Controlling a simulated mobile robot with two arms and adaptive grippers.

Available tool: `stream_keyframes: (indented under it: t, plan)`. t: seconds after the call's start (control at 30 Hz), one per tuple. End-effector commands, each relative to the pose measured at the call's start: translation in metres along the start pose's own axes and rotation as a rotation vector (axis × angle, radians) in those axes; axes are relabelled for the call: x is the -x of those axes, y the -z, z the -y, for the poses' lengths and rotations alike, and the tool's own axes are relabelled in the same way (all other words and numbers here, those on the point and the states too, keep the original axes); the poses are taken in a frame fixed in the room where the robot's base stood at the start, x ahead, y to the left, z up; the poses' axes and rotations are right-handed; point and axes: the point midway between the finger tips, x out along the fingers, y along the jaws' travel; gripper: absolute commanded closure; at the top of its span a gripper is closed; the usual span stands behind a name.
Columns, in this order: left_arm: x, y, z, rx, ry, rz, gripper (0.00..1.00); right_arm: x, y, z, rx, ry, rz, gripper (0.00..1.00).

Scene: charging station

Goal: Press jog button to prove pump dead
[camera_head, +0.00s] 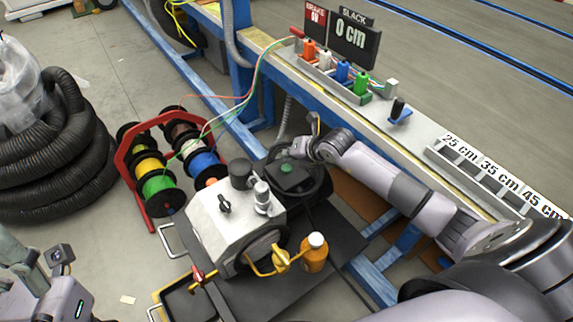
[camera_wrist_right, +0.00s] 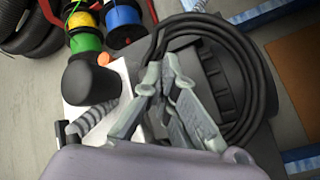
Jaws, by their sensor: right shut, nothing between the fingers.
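The pump unit has a light-coloured box body (camera_head: 208,216) with black fittings on top. Behind it is a black box with a green button (camera_head: 286,168), within a coil of black cable. My right gripper (camera_head: 302,153) is just above and right of that green button, apart or touching I cannot tell. In the right wrist view my right gripper (camera_wrist_right: 168,78) is shut and empty, and its fingers hide the button. The end of my left arm (camera_head: 62,290) shows at the lower left, away from the pump; its fingers are not clear.
Cable spools in a red rack (camera_head: 122,158) stand left of the pump. A bench (camera_head: 415,130) with coloured connectors and display signs runs behind. An orange bottle (camera_head: 314,257) and yellow valve (camera_head: 281,259) are at the pump's front. Black hose (camera_head: 60,185) lies far left.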

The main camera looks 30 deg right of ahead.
Motion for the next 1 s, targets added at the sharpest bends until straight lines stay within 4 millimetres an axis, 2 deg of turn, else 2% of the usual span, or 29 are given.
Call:
stream_keyframes:
  t: [0.03,0.1,0.33,1.0]
  plan:
    - [-0.004,0.002,0.0,0.002,0.006,0.019,0.5,0.008,-0.006,-0.006,0.0,-0.001,0.0,1.0]
    - [-0.003,0.004,0.0,0.004,0.012,0.033,0.5,0.013,-0.009,-0.01,0.0,-0.001,0.0,1.0]
    - [-0.022,0.007,0.0,0.003,0.011,0.026,0.5,0.026,-0.018,-0.019,0.0,0.0,0.0,1.0]
    - [-0.022,0.007,0.0,0.004,0.01,0.026,0.5,0.026,-0.019,-0.019,0.0,0.0,0.0,1.0]
